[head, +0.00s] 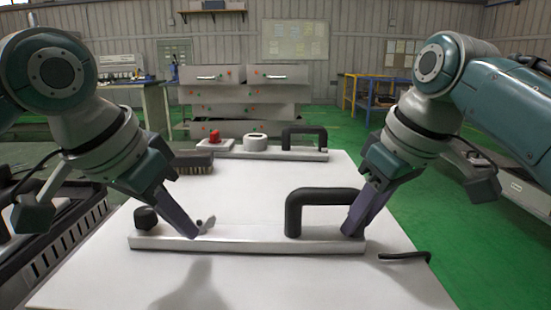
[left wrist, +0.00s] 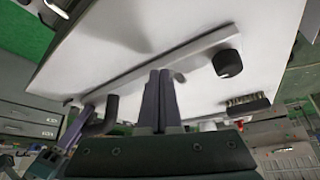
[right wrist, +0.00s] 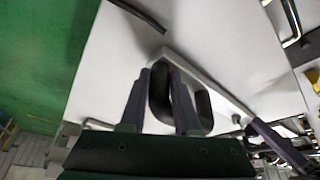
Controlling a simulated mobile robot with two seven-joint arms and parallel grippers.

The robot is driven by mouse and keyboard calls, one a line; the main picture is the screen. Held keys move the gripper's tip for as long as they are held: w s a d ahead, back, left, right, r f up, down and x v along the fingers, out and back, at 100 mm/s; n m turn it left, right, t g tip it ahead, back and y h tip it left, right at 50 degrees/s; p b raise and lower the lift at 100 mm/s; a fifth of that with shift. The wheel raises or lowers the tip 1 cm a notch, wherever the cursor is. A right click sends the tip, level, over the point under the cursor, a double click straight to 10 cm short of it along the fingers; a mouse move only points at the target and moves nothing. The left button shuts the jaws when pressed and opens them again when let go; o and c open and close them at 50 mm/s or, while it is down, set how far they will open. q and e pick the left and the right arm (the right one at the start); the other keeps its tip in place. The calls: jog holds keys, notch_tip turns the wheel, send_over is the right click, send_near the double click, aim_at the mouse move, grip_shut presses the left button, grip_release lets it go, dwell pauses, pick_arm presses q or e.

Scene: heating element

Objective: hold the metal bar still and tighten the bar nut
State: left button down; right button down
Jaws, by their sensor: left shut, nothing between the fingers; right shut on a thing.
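The long pale metal bar (head: 265,242) lies across the front of the white table. A black knob (head: 146,218) stands near its left end and a black U-shaped handle (head: 318,196) near its right end. A small grey nut (head: 208,225) is on the bar beside my left gripper (head: 193,234). My left gripper is shut and empty, its fingertips at the bar; they also show together in the left wrist view (left wrist: 161,75). My right gripper (head: 350,230) is shut at the bar's right end, by the handle's right leg.
A thin black curved rod (head: 404,257) lies at the table's right edge. A brush (head: 194,163), a red button (head: 214,136), a white round part (head: 255,143) and a second bar with a black handle (head: 304,136) are farther back. The table's front is clear.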

pick_arm(q)
jog(key=shift+w+a, duration=0.3)
jog(key=shift+a, duration=0.3)
dwell(0.6)
jog(key=shift+w+a, duration=0.2)
jog(key=shift+a, duration=0.1)
jog(key=shift+w+a, duration=0.15)
jog(key=shift+w, duration=0.05)
jog(key=shift+a, duration=0.1)
dwell(0.4)
jog(key=shift+s+a, duration=0.2)
jog(key=shift+s, duration=0.05)
jog(key=shift+r, duration=0.25)
notch_tip(320, 180, up, 6)
jog(key=shift+f, duration=0.25)
